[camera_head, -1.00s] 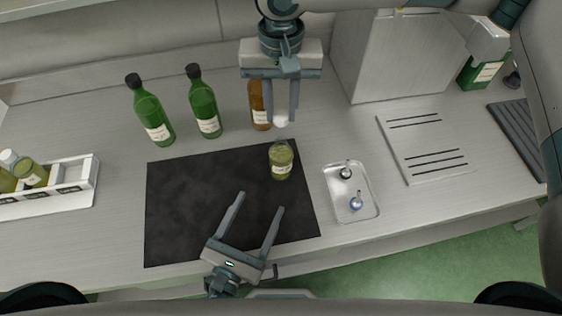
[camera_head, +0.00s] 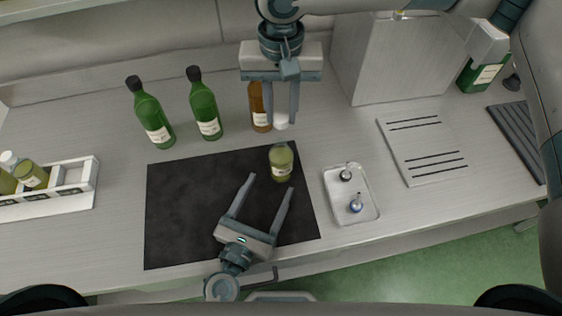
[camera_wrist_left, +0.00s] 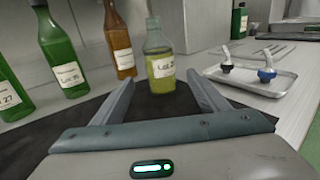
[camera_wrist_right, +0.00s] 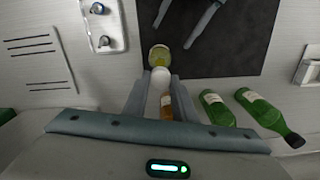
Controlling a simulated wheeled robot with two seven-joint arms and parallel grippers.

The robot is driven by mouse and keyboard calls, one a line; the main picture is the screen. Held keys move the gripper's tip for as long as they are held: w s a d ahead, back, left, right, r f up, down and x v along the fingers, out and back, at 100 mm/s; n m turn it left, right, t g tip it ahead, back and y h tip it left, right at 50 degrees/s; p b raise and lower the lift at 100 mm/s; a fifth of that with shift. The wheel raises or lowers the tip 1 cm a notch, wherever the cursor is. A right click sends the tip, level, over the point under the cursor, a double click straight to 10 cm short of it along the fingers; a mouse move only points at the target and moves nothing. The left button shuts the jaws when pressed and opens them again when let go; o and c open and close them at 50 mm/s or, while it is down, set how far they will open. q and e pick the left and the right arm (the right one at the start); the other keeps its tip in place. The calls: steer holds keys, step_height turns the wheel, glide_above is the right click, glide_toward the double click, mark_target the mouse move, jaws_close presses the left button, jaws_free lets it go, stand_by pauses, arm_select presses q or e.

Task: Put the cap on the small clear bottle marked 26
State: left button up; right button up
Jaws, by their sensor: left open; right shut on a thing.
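The small clear bottle (camera_head: 281,166) stands upright and uncapped near the right side of the black mat (camera_head: 190,215), with yellow-green oil in it. Its label shows in the left wrist view (camera_wrist_left: 162,68), but I cannot read the full number. My left gripper (camera_head: 271,184) is open and low over the mat, with its fingertips just short of the bottle, one toward each side. My right gripper (camera_head: 281,117) points down behind the bottle and is shut on the white cap (camera_head: 281,122). The cap also shows in the right wrist view (camera_wrist_right: 160,75), apart from the bottle.
Two green bottles (camera_head: 204,108) and a brown bottle (camera_head: 260,108) stand behind the mat. A white rack (camera_head: 82,195) with small bottles is at the left. A metal tray (camera_head: 368,212) with two pourers lies at the right, near a slotted board (camera_head: 425,150). The mat's left half is clear.

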arm_select(q)
steer(key=shift+x, duration=3.05)
steer(key=c, duration=1.6)
arm_select(e)
glide_above(281, 141)
steer(key=shift+f, duration=2.5)
steer(key=shift+f, duration=0.1)
steer(key=shift+f, duration=0.8)
steer(key=shift+f, duration=0.55)
